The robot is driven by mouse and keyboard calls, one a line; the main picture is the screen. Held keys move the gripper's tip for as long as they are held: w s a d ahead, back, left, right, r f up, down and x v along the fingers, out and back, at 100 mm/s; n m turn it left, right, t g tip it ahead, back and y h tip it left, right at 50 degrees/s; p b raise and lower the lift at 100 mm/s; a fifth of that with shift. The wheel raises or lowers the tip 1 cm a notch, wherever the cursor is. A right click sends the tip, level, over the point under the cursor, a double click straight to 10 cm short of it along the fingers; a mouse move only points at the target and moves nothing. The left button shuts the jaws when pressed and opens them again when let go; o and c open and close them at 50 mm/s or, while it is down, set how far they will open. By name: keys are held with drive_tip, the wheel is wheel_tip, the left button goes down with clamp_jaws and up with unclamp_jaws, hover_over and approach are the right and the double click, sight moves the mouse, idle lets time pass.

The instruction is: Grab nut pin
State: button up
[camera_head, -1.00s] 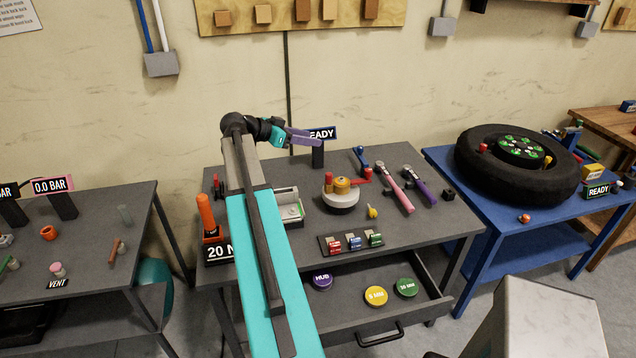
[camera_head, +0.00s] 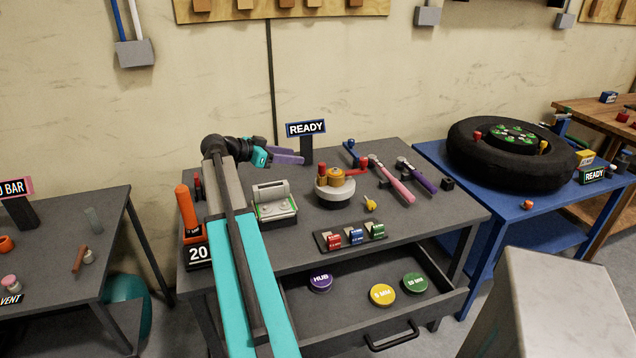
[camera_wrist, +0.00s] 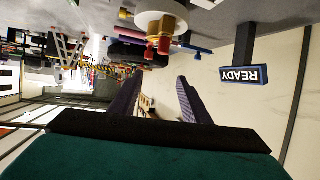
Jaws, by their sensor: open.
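No object is labelled as the nut pin, and I cannot tell which small part it is. A red peg (camera_head: 477,135) and a yellow peg (camera_head: 543,147) stand on the black tyre (camera_head: 470,165) around its green-marked hub (camera_head: 513,138). A small orange-red piece (camera_head: 528,205) lies on the blue table in front of the tyre. My gripper (camera_head: 302,158) is above the back of the grey workbench, left of the tyre and well apart from it. Its purple fingers also show in the wrist view (camera_wrist: 160,78), spread with nothing between them.
The grey workbench (camera_head: 290,240) holds a round fixture (camera_head: 335,192), pink (camera_head: 392,180) and purple (camera_head: 418,175) wrenches, and a READY sign (camera_head: 306,128) near my gripper. Its drawer (camera_head: 345,317) stands open with coloured discs. The blue table (camera_head: 435,160) is at right.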

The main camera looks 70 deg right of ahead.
sight(319, 166)
wheel_tip(319, 166, down, 4)
drive_tip(key=shift+w+r+b, duration=0.15)
drive_tip(key=shift+r+b, duration=0.1)
drive_tip(key=shift+b, duration=0.9)
drive_tip(key=shift+p+x, duration=0.85)
drive_tip(key=shift+x, duration=3.45)
drive_tip(key=shift+p+x, duration=0.9)
drive_tip(key=shift+x, duration=1)
drive_tip(key=shift+s+d+f, duration=0.2)
drive_tip(key=shift+s+d, duration=0.1)
drive_tip(key=shift+d, duration=0.35)
